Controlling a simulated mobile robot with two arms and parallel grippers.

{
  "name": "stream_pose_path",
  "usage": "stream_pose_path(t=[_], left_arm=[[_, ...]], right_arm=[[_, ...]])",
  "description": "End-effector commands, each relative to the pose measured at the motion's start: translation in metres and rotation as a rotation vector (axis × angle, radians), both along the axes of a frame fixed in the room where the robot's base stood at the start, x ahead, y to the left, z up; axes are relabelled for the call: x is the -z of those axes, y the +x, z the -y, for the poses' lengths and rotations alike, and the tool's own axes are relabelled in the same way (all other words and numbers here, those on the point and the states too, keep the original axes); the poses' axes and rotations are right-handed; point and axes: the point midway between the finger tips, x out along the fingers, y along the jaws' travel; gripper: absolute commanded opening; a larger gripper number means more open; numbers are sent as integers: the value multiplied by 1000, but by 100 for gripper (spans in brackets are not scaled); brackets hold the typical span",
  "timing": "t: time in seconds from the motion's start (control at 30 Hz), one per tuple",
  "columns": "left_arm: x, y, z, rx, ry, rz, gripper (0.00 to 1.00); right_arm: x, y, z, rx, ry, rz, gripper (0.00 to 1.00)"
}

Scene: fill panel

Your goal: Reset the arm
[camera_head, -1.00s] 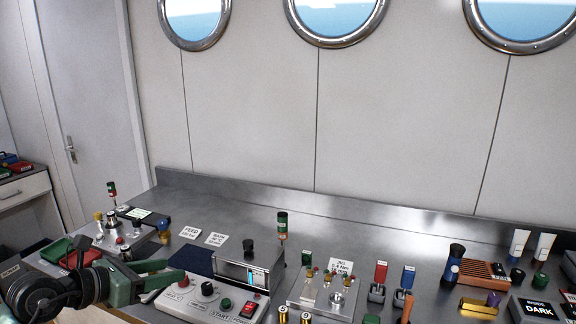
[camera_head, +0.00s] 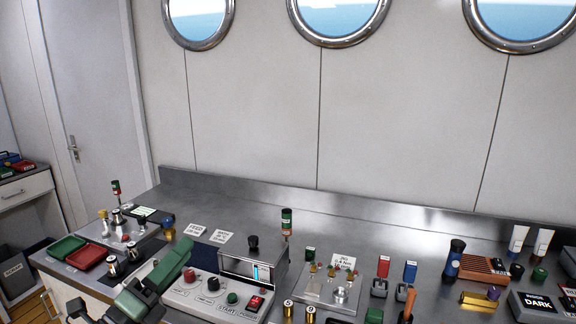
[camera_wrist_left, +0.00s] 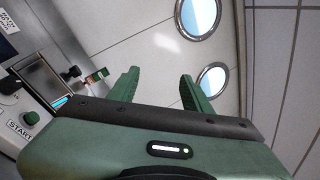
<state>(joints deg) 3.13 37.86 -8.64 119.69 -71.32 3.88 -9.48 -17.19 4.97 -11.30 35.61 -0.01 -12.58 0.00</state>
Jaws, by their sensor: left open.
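My left gripper (camera_head: 168,272) is green and shows at the lower left in the head view, in front of the counter and left of the control panel (camera_head: 212,300). In the left wrist view its two green fingers (camera_wrist_left: 160,88) stand apart with nothing between them, pointing toward the wall and portholes. My right gripper is not in the head view.
The steel counter (camera_head: 330,222) holds a green tray (camera_head: 66,248), a red tray (camera_head: 86,257), metal cylinders and a small fixture plate (camera_head: 333,292). Bottles, an orange rack (camera_head: 484,268) and a dark box (camera_head: 541,305) stand at the right. The counter's back strip is mostly clear.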

Motion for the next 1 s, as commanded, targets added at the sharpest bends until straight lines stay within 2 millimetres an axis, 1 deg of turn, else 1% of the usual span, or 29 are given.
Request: stream_pose_path(t=[0.03,0.07,0.1,0.17,0.2,0.27,0.3,0.37,0.4,0.47,0.5,0.6,0.67,0.7,0.8,1.0], left_arm=[[5,-5,-10,-45,-168,-49,49],[9,-7,-20,-80,-279,-84,49],[19,-10,-34,-135,-424,-138,49],[43,-16,-56,-225,-631,-233,49],[64,-22,-69,-291,-764,-305,49],[102,-36,-85,-397,-950,-425,49],[130,-48,-92,-469,-1064,-511,49],[170,-70,-96,-575,-1206,-636,49],[195,-86,-95,-644,-1288,-721,49],[229,-113,-89,-738,-1392,-845,49],[248,-130,-84,-796,-1446,-921,49],[283,-170,-67,-915,-1543,-1086,49],[297,-191,-56,-974,-1584,-1172,49],[306,-205,-50,-1012,-1607,-1227,49],[321,-237,-32,-1092,-1647,-1352,49],[338,-295,1,-1228,-1689,-1578,49]], right_arm=[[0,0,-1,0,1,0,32],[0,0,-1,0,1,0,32],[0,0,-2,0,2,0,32],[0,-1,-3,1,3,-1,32],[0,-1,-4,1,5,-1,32],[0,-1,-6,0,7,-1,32],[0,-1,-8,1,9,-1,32],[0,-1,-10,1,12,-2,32],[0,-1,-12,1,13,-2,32],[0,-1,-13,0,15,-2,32],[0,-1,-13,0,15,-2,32],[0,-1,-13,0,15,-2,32],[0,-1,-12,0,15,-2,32],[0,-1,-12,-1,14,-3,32],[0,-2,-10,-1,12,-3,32],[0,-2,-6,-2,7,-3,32]])
